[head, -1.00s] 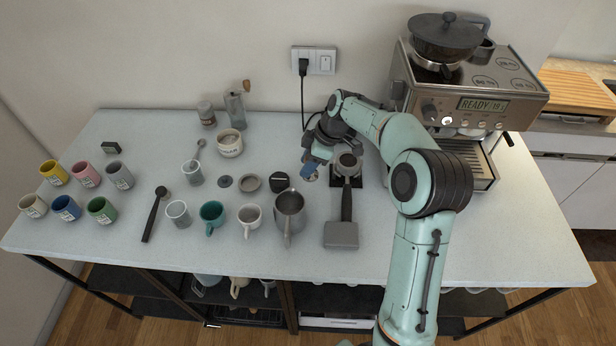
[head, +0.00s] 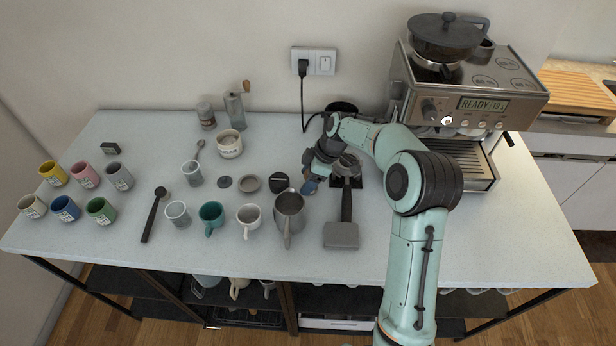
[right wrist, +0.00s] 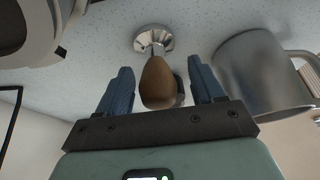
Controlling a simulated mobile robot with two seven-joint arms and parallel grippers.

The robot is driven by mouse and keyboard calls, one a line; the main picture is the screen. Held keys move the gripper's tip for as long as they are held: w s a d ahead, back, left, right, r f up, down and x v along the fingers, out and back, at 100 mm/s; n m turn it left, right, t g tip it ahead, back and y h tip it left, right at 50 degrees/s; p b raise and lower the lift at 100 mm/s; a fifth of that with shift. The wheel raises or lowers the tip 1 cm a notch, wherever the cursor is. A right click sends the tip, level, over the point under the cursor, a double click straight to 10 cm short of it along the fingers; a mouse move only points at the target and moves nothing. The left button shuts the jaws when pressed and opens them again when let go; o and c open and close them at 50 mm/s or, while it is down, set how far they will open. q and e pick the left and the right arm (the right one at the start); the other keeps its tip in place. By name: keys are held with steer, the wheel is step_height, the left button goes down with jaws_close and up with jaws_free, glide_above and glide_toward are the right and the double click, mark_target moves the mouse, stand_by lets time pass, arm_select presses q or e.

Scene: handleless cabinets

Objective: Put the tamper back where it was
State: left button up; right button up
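The tamper (right wrist: 158,80) shows in the right wrist view, with a brown wooden handle and a shiny metal base on the pale worktop. Its handle points toward my right gripper (right wrist: 160,70), between the two blue fingers. The fingers are apart, with a gap visible on both sides of the handle. In the head view my right gripper (head: 309,184) is low over the worktop, left of the portafilter (head: 347,183), and hides the tamper. My left gripper is not in view.
A steel pitcher (head: 289,217) stands close in front of the right gripper, and a black round item (head: 279,182) lies to its left. Cups, including a teal one (head: 212,216), stand further left. The espresso machine (head: 465,110) stands at the back right. The front right worktop is clear.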

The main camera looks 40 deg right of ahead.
steer(key=shift+w, duration=0.1)
steer(key=shift+r, duration=0.35)
steer(key=v, duration=1.1)
steer(key=shift+r+p, duration=0.3)
steer(key=shift+r, duration=0.05)
steer(key=shift+d+f, duration=0.1)
